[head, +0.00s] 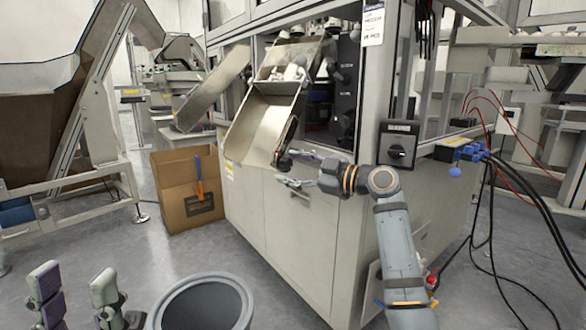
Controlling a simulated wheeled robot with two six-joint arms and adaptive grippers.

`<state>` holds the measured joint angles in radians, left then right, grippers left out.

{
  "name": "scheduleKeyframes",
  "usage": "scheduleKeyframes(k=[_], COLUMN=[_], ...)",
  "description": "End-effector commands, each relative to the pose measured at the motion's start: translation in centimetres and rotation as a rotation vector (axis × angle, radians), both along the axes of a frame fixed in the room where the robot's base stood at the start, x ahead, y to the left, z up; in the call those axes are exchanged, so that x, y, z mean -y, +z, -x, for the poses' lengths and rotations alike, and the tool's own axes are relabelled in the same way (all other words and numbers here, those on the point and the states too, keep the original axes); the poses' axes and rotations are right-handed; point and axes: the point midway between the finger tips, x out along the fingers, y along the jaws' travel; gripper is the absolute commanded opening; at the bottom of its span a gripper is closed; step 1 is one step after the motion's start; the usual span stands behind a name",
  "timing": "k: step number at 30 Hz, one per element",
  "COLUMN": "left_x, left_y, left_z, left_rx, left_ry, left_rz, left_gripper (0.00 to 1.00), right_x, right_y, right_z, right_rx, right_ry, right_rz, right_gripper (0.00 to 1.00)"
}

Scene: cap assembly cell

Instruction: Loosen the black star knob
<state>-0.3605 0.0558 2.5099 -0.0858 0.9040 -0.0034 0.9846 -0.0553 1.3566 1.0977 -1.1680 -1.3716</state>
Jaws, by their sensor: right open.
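The black star knob (283,162) shows as a small dark shape below the lower end of the metal chute, on the front of the machine cabinet. It is small, and its lobes cannot be made out. My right gripper (285,168) is open, its two fingers pointing left with the knob at or between their tips. Whether they touch it cannot be told. My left gripper (75,282) stands at the bottom left, close to the camera, fingers up and apart, with nothing between them. It is far from the knob.
The metal chute (257,128) slopes down just above the knob. A black switch box (398,146) is on the cabinet right of my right wrist. Blue connectors (460,152) with hanging cables are further right. A cardboard box (172,188) stands on the floor left of the cabinet.

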Motion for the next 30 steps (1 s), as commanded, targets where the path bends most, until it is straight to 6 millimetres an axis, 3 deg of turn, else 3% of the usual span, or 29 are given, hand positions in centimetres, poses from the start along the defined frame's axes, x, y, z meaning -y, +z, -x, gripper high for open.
scheduleKeyframes(k=[8,21,30], left_x=[0.0,0.1,0.1], left_y=[0.0,0.0,0.0], left_z=[0.0,0.0,0.0], left_rx=[0.0,0.0,0.0], left_ry=[-0.001,-0.001,-0.001], left_rz=[-0.002,-0.004,-0.004], left_gripper=[0.4,0.4,0.4], right_x=[0.9,8.9,10.2], right_y=[0.1,0.0,0.0], right_z=[0.4,5.6,6.5], right_rx=[0.003,0.0,0.001], right_ry=[-0.002,-0.003,0.0], right_rz=[0.0,0.003,-0.001], right_gripper=[0.59,0.59,0.59])
